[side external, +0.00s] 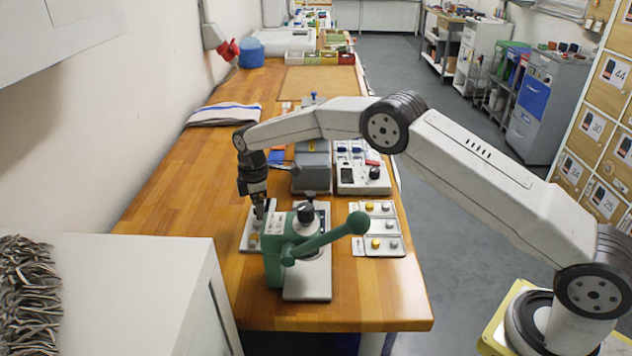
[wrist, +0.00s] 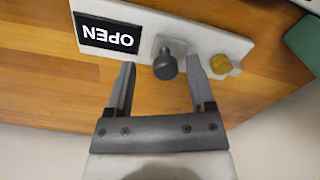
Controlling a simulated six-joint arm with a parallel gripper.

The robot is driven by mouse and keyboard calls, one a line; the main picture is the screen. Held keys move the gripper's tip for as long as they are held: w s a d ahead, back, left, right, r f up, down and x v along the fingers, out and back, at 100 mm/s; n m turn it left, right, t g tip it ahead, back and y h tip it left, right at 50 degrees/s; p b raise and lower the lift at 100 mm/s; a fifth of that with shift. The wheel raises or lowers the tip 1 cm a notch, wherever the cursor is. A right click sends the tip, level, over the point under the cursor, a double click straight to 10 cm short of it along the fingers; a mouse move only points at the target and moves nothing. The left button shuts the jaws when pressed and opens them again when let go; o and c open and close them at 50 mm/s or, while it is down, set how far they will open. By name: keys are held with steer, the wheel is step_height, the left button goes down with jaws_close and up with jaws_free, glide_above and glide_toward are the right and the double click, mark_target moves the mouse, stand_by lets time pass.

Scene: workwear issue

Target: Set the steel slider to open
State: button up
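A pale plate (wrist: 215,40) bears a black OPEN label (wrist: 108,35), upside down in the wrist view. The steel slider's dark round knob (wrist: 165,66) stands out from the plate, to the right of the label. A brass-coloured piece (wrist: 222,64) sits at the plate's right end. My gripper (wrist: 160,62) is open, with one finger on each side of the knob; I cannot tell whether either finger touches it. In the side view my gripper (side external: 259,213) points down over the plate (side external: 247,243), which is partly hidden by the gripper and a green press.
The green lever press (side external: 275,258) stands close to the right of the plate, its lever (side external: 325,237) reaching right. A grey box-shaped device (side external: 312,165), a control box (side external: 360,178) and a button panel (side external: 383,246) stand nearby. Open wooden bench lies to the left.

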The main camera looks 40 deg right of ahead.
steer(key=shift+r, duration=3.95)
steer(key=shift+s, duration=0.1)
steer(key=s+d+m+t, duration=0.1)
steer(key=s+m, duration=0.3)
steer(key=s, duration=0.7)
steer(key=s+d+m, duration=0.4)
steer(key=s+m, duration=0.1)
steer(key=s, duration=0.6)
steer(key=s+d+m+t, duration=0.1)
steer(key=s+d+m, duration=0.2)
steer(key=s, duration=0.8)
steer(key=shift+d+f+m+t, duration=0.25)
steer(key=shift+f+m+t, duration=0.1)
steer(key=shift+m, duration=0.45)
